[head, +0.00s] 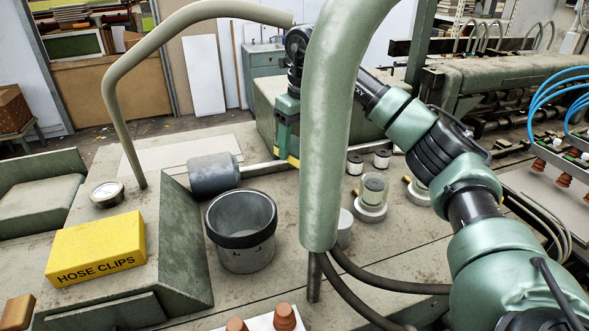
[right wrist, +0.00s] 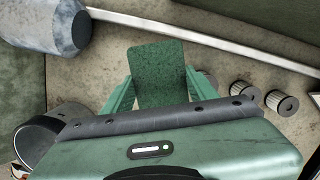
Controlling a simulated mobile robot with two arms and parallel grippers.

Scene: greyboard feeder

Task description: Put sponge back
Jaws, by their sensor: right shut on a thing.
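The sponge (right wrist: 157,72) shows its dark green face in the right wrist view, held between the two fingers of my right gripper (right wrist: 158,88). In the head view my right gripper (head: 287,128) is behind the thick green pipe, and a yellow edge of the sponge (head: 292,161) shows beneath it. The gripper is shut on the sponge above the bench, close to a metal bar. I cannot tell whether the sponge touches the surface. My left gripper is not in view.
A grey bucket (head: 242,240) and a grey cylinder (head: 213,175) with the bar stand left of the thick green pipe (head: 335,140). A yellow hose clips box (head: 97,248) and a gauge (head: 107,193) are further left. Small filters and a glass-topped fitting (head: 373,193) are right.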

